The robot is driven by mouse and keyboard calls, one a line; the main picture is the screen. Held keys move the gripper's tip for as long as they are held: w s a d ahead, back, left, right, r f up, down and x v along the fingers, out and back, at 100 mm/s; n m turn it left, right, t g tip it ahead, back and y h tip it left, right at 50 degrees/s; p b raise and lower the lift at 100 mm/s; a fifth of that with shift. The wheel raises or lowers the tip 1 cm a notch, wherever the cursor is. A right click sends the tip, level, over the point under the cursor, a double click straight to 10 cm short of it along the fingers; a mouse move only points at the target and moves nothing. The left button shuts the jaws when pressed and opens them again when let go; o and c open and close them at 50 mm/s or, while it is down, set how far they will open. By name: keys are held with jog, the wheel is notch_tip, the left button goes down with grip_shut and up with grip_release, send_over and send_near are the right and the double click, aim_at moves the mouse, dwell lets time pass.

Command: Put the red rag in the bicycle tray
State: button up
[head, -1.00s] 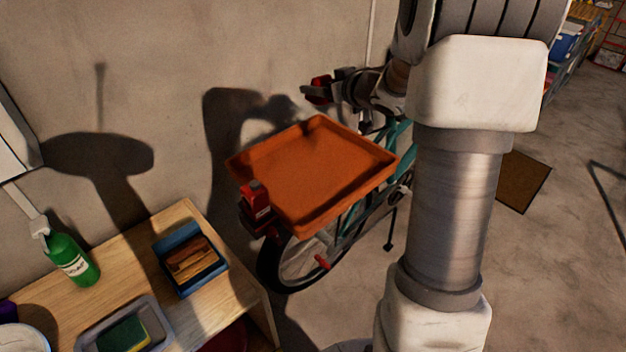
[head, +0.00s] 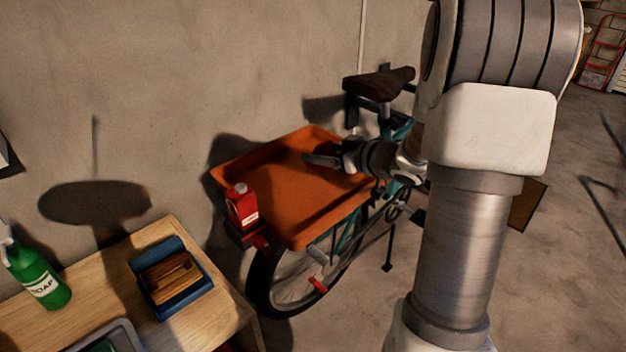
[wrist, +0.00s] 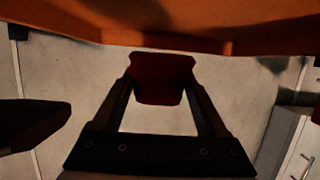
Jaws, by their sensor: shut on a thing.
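The bicycle tray (head: 277,175) is an orange, shallow, rimmed tray mounted on the teal bicycle (head: 345,240) by the wall. My gripper (head: 322,159) appears over the tray's far right part in the head view. In the wrist view, my gripper (wrist: 165,88) is shut on a dark red piece, the red rag (wrist: 163,76), between its fingertips. I cannot make out the rag in the head view. The visible tray floor looks bare.
A red container (head: 242,207) with a white label stands at the tray's near left corner. The bicycle saddle (head: 380,85) is behind my gripper.

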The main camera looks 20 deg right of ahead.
aim_at(313, 186)
jog(key=shift+a+f, duration=0.45)
jog(key=shift+a, duration=0.15)
jog(key=shift+a+f, duration=0.4)
jog(key=shift+a, duration=0.2)
jog(key=shift+f+b, duration=0.9)
jog(key=shift+f, duration=0.95)
jog(key=shift+f, duration=0.2)
jog(key=o, duration=1.3)
jog(key=shift+c, duration=0.2)
jog(key=shift+r, duration=0.25)
jog(key=p+v, duration=0.2)
jog(key=v, duration=1)
